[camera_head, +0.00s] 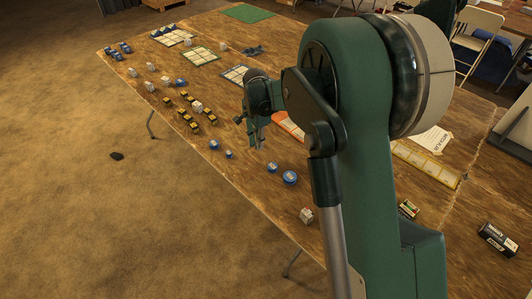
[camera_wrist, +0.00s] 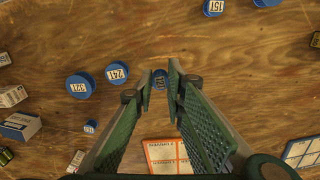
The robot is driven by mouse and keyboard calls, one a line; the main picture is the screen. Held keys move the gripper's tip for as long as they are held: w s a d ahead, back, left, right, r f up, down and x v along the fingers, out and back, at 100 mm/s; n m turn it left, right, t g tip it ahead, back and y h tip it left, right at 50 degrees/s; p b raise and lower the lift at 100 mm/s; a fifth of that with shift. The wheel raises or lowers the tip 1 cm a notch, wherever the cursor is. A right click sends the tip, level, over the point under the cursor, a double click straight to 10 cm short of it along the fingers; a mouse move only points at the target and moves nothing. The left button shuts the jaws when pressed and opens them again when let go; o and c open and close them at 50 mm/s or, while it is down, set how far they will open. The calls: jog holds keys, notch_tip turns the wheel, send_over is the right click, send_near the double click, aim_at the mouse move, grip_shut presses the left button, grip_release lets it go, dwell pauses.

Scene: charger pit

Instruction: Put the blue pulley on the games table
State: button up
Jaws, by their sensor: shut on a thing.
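My gripper (camera_head: 256,143) reaches over the long brown wooden table (camera_head: 330,225), fingers pointing down. In the wrist view its green fingers (camera_wrist: 160,76) are closed on a small blue round thing (camera_wrist: 160,83), which looks like the blue pulley. The fingers partly hide it, and I cannot tell whether it touches the tabletop. It is hard to make out in the head view. Other blue round pieces with white number labels, such as one reading 321 (camera_wrist: 78,87) and one reading 241 (camera_wrist: 117,73), stand apart from the gripper on the same table.
An orange-edged card (camera_wrist: 166,156) lies close to the gripper. White dice (camera_head: 306,215), yellow-and-black pieces (camera_head: 184,117), gridded cards (camera_head: 200,56) and small boxes (camera_head: 498,239) are spread over the table. Bare wood lies around the near edge. Folding chairs (camera_head: 480,30) stand behind.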

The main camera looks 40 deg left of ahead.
aim_at(258, 159)
jog(key=shift+f, duration=1.5)
jog(key=shift+f, duration=0.1)
jog(key=shift+f+b, duration=0.55)
jog(key=shift+f, duration=1.2)
jog(key=shift+f, duration=0.15)
jog(key=o, duration=0.7)
notch_tip(258, 159, up, 12)
jog(key=shift+r+p, duration=0.15)
jog(key=shift+p, duration=0.8)
